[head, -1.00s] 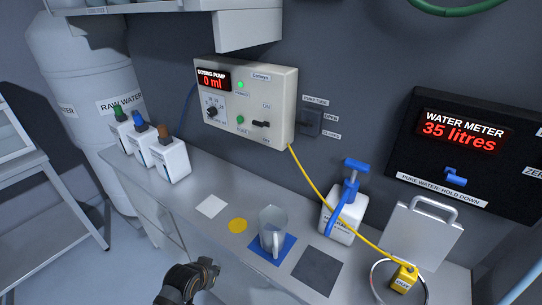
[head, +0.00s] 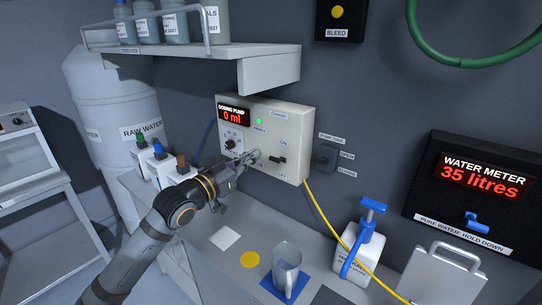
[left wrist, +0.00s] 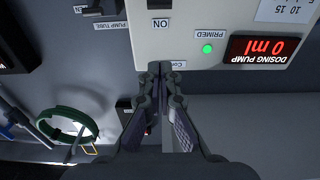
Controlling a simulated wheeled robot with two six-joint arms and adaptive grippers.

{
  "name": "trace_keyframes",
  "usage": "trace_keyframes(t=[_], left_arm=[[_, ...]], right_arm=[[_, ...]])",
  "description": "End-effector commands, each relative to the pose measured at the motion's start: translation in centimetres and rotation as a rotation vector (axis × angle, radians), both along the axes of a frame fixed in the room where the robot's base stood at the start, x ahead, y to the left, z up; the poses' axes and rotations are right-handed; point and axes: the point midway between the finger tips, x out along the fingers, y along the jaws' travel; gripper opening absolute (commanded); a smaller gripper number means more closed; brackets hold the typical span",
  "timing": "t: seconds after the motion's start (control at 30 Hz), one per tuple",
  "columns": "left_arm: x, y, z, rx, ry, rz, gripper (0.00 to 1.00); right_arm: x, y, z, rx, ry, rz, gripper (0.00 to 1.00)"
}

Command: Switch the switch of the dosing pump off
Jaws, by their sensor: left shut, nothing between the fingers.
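The dosing pump (head: 300,128) is a pale box on the wall with a red display reading 0 ml and a lit green lamp (head: 259,121). Its black switch (head: 277,159) sits below the ON label; I cannot tell its position. My right gripper is out of view.
A shelf (head: 180,55) with bottles hangs above the pump's left. On the counter stand several small bottles (head: 178,165), a clear jug (head: 287,265) on a blue mat, and a white container with a blue pump head (head: 362,245). A yellow cable (head: 330,210) runs from the box.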

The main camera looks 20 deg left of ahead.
Motion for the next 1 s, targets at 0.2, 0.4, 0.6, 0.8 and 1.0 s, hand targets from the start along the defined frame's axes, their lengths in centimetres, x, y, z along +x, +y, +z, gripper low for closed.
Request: trace_keyframes(t=[0.2,0.4,0.6,0.8,1.0], left_arm=[[0.0,0.0,0.0,0.000,0.000,0.000,0.00],[0.7,0.0,0.1,-0.005,0.001,0.005,0.00],[3.1,-1.1,0.6,-0.010,0.002,0.002,0.00],[7.0,-2.6,0.9,-0.009,0.003,-0.001,0.00],[9.2,-3.3,-0.7,0.002,0.010,0.001,0.00]], right_arm=[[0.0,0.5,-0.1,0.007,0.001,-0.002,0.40],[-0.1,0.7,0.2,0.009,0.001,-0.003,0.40],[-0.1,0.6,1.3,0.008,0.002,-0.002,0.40],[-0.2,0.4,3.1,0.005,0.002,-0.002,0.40],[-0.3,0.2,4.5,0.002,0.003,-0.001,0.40]])
